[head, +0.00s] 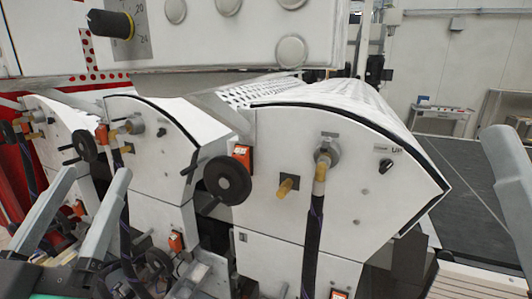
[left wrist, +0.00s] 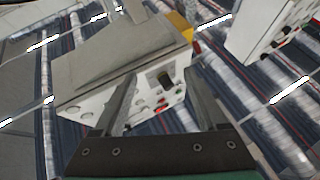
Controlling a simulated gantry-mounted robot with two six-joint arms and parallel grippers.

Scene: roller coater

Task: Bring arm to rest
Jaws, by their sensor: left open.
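My left gripper (head: 95,175) shows at the lower left of the head view, its two long grey fingers spread apart with nothing between them. In the left wrist view my left gripper (left wrist: 162,75) is also open and empty. Beyond its fingers is a pale control box (left wrist: 95,80) with a dark knob (left wrist: 165,80) and several buttons; I cannot tell the distance. At the right edge of the head view a light grey rounded part is cut off. It may belong to my right arm, but its jaws cannot be made out.
White roller coater units (head: 340,180) with a black handwheel (head: 227,180) and hoses fill the middle. A panel with a yellow-and-black knob (head: 110,24) hangs above them. A dark flat bed (head: 480,180) lies at the right. A small cart (head: 438,120) stands at the back wall.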

